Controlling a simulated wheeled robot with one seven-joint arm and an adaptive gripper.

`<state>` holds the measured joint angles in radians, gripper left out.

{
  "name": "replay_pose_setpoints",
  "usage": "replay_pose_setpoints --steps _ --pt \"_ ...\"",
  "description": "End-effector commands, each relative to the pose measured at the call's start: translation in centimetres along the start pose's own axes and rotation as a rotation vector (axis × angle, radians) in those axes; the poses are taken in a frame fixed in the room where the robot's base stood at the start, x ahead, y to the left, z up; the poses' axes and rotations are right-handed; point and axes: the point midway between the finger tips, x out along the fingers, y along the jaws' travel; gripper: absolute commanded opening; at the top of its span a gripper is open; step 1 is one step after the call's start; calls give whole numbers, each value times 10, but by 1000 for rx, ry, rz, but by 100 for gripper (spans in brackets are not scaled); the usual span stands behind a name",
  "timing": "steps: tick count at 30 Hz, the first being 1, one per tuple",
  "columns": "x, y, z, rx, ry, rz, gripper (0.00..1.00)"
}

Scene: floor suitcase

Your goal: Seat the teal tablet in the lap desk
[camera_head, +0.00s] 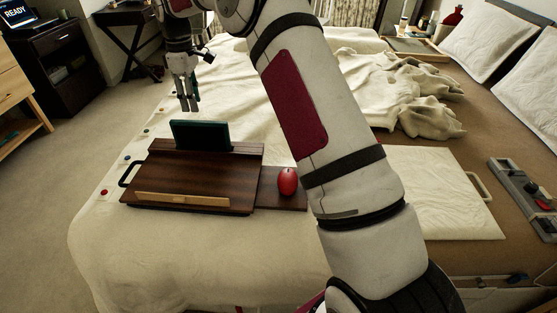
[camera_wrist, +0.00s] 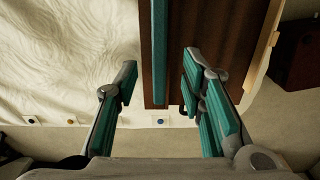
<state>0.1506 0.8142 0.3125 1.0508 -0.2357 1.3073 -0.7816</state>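The dark wood lap desk (camera_head: 190,178) lies on the bed. The teal tablet (camera_head: 200,135) stands upright at its back edge; whether its lower edge is fully in a slot is hidden from me. In the wrist view, the tablet (camera_wrist: 160,50) shows as a narrow teal strip, seen from above along the lap desk's dark wood (camera_wrist: 200,28). My gripper (camera_head: 189,107) is above and behind the tablet in the head view, pointing down. In the wrist view, my gripper (camera_wrist: 161,62) is open and empty, its fingertips on either side of the strip's line, without visible contact.
A red mouse (camera_head: 288,181) sits on the lap desk's right part. A light wood ledge (camera_head: 182,199) runs along its front. Coloured buttons (camera_head: 104,192) line the bed's left edge.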

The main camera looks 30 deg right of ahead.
Motion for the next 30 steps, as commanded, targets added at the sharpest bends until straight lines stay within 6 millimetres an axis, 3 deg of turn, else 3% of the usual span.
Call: replay_pose_setpoints --steps 4,7,12,18,24,30 --pt "-20 -12 6 17 -6 14 36" --pt "-46 -31 18 52 -16 31 36" --pt "-92 -76 50 139 -34 62 36" --pt "-132 -132 95 260 -42 94 36" --pt "-156 -192 147 393 -36 116 36" --pt "-162 -254 201 536 -16 124 36"
